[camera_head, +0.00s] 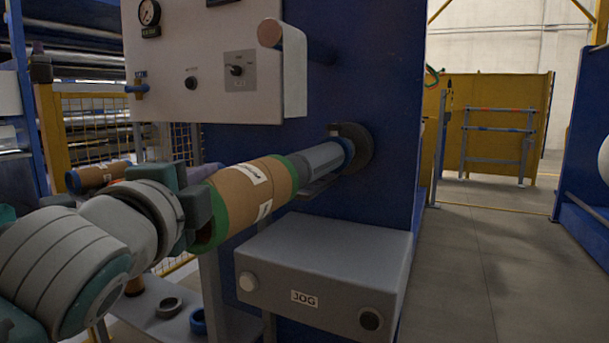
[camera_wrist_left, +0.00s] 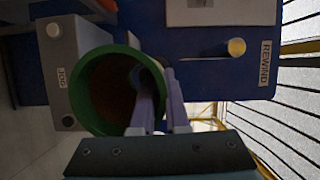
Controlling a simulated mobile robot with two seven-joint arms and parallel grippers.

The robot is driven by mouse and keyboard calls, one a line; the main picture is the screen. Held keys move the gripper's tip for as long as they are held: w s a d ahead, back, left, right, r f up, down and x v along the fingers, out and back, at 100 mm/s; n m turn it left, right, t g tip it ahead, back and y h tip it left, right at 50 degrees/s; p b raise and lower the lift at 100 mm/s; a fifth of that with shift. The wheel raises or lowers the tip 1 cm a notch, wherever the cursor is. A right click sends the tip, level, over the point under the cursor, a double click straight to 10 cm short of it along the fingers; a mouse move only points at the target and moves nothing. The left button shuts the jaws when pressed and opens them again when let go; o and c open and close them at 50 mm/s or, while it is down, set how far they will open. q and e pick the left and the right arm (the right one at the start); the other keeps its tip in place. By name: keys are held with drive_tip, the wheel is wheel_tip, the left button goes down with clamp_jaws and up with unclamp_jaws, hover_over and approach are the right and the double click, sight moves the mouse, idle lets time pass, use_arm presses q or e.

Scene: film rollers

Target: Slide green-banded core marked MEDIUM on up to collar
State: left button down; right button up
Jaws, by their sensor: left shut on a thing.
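The brown cardboard core with green end bands (camera_head: 240,190) lies nearly level in front of the machine, in line with the grey shaft (camera_head: 323,158). Its white labels are too small to read. My left gripper (camera_head: 203,203) is shut on the core's near rim. In the left wrist view, my fingers (camera_wrist_left: 160,100) pinch the wall of the green rim (camera_wrist_left: 82,82), and the shaft (camera_wrist_left: 147,78) shows inside the bore. My right gripper is not in view.
A grey JOG box (camera_head: 325,262) sits below the core. Another brown core (camera_head: 93,177) lies at left. A grey ring (camera_head: 169,307) and a blue ring (camera_head: 198,320) rest low down. Open floor lies right.

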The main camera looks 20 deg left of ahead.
sight(254, 162)
use_arm(q)
drive_tip(key=shift+w, duration=0.1)
drive_tip(key=shift+w+d, duration=0.15)
drive_tip(key=shift+w, duration=1.5)
drive_tip(key=shift+b, duration=0.3)
drive_tip(key=shift+w+d+b, duration=0.1)
drive_tip(key=shift+w+b, duration=0.35)
drive_tip(key=shift+w, duration=1.3)
drive_tip(key=shift+w+d+b, duration=0.1)
drive_tip(key=shift+w+b, duration=0.65)
drive_tip(key=shift+w, duration=1)
